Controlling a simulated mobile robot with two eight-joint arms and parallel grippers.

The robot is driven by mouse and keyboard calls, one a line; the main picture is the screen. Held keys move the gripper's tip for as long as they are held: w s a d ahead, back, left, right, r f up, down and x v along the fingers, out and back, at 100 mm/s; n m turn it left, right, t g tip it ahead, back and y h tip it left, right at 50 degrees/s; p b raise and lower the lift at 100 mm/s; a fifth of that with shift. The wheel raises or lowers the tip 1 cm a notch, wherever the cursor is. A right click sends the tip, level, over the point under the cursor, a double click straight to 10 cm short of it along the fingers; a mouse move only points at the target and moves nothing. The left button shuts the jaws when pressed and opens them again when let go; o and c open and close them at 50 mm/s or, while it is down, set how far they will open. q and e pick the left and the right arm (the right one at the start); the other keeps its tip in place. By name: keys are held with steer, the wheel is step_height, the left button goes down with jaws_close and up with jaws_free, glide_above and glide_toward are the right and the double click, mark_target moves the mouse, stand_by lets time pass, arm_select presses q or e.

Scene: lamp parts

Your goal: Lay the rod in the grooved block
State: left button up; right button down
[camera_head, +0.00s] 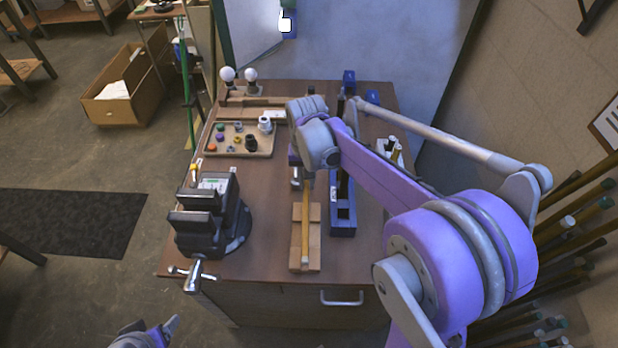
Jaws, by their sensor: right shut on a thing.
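The grooved block (313,262) is a light wooden piece lying lengthwise near the front middle of the table. The rod (306,222) is a thin yellow-brown stick lined up along the block, its near end over the block's near part and its far part reaching beyond it towards my right gripper. I cannot tell whether it touches the groove's bottom. My right gripper (297,179) points down just beyond the block and is shut on the rod; my wrist partly hides the grip.
A dark blue holder (343,222) stands close right of the block. A black vise (207,222) stands at the table's left front. A wooden tray (236,153) of small coloured parts lies behind, with white bulbs (228,75) further back. Bare table lies between vise and block.

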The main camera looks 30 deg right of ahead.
steer(key=shift+f+b, duration=2.6)
steer(key=shift+f, duration=1.75)
arm_select(q)
step_height(320, 180, down, 7)
steer(key=s, duration=0.2)
steer(key=shift+r, duration=0.2)
arm_select(e)
steer(key=shift+s, duration=0.1)
steer(key=shift+f, duration=0.1)
steer(key=c, duration=0.7)
jaws_free()
steer(key=shift+c, duration=0.2)
arm_select(q)
steer(key=shift+w+r+p, duration=0.2)
steer(key=shift+r+p, duration=0.25)
steer(key=shift+r, duration=0.1)
arm_select(e)
step_height(320, 180, up, 11)
steer(key=shift+r, duration=0.1)
